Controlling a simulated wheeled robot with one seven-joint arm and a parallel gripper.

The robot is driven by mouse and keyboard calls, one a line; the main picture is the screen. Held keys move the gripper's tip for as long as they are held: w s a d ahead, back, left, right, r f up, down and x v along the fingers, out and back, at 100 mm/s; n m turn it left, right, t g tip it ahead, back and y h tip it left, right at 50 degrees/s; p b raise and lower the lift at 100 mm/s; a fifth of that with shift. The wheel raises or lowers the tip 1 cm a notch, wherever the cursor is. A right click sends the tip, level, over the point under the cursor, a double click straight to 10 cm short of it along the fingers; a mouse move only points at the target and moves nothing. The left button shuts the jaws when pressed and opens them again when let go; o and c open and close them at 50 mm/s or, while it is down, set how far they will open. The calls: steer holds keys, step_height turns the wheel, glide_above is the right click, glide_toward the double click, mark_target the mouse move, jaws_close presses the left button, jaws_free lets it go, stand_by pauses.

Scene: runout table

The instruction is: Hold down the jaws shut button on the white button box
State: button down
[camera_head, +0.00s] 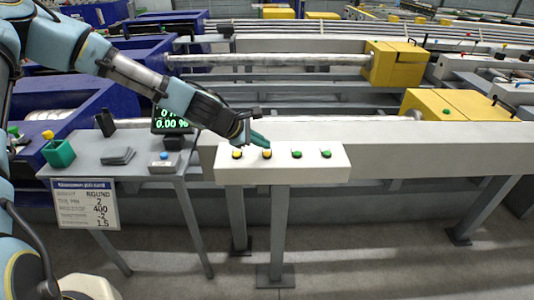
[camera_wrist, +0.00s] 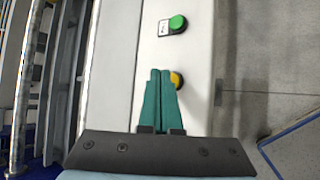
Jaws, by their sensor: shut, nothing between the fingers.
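The white button box (camera_head: 283,172) stands on posts in the middle of the head view. It has two yellow buttons on its left half, the outer one (camera_head: 237,154) and the inner one (camera_head: 267,154), and two green buttons, (camera_head: 297,154) and (camera_head: 326,154), on its right half. I cannot read which one is jaws shut. My gripper (camera_head: 262,140) is shut and empty, its green fingers at the inner yellow button. In the wrist view the fingertips (camera_wrist: 160,73) partly cover a yellow button (camera_wrist: 177,80); I cannot tell whether they touch it. A green button (camera_wrist: 178,23) shows beyond.
The floor in front is clear.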

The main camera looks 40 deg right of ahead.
steer(key=shift+f+b, duration=0.35)
steer(key=shift+f, duration=0.1)
steer(key=shift+f+b, duration=0.35)
steer(key=shift+f, duration=0.1)
stand_by(0.8)
steer(key=shift+r, duration=0.15)
stand_by(1.3)
steer(key=shift+r+p, duration=0.75)
steer(key=shift+r, duration=0.05)
step_height(320, 180, up, 5)
steer(key=p, duration=0.4)
stand_by(0.4)
